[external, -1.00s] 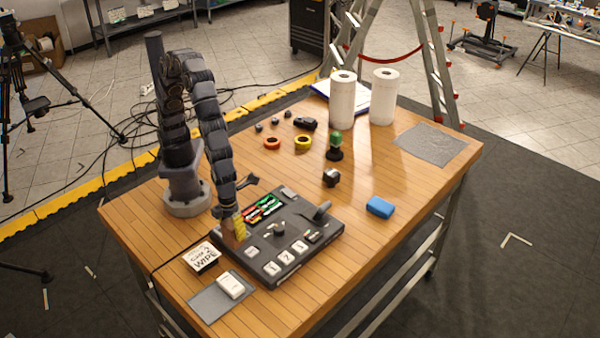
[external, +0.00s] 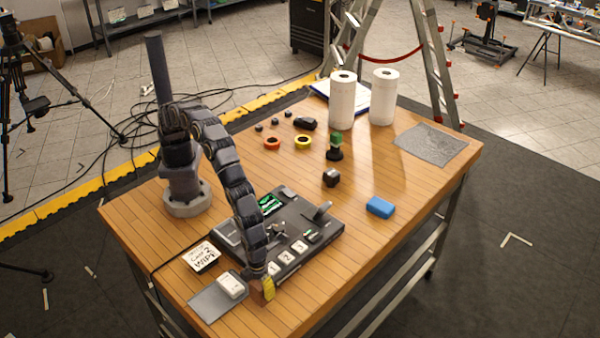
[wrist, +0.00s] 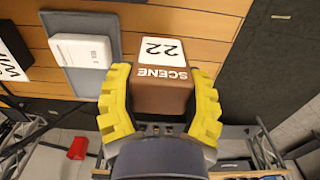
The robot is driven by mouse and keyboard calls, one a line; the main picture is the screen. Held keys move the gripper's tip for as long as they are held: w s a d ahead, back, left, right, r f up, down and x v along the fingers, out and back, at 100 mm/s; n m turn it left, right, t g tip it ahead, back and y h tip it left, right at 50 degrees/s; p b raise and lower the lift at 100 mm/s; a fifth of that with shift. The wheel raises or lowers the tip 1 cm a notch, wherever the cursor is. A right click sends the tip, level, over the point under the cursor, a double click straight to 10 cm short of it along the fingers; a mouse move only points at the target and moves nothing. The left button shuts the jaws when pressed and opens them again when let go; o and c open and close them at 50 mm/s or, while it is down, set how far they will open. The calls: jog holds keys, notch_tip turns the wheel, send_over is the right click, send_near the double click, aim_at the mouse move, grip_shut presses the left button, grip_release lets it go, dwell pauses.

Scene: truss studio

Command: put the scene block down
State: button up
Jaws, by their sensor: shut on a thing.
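In the external view the block (external: 257,293) shows as a small brown patch, partly hidden by the yellow finger. My gripper (external: 266,286) is by the table's near edge, just right of a grey mat (external: 205,304). Whether the block touches the wood is hard to tell.
A white device (external: 231,286) lies on the mat. A black control console (external: 325,236) stands behind my gripper, and a "WIPE" card (external: 202,257) lies left of it. A blue box (external: 380,207) sits farther right. Bare wood lies between the console and that box.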

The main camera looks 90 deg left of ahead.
aim_at(262, 297)
jog(key=shift+w+d+f, duration=0.15)
jog(key=shift+d+f, duration=0.05)
jog(key=shift+f, duration=1.65)
jog(key=o, duration=1.1)
jog(key=shift+f, duration=0.15)
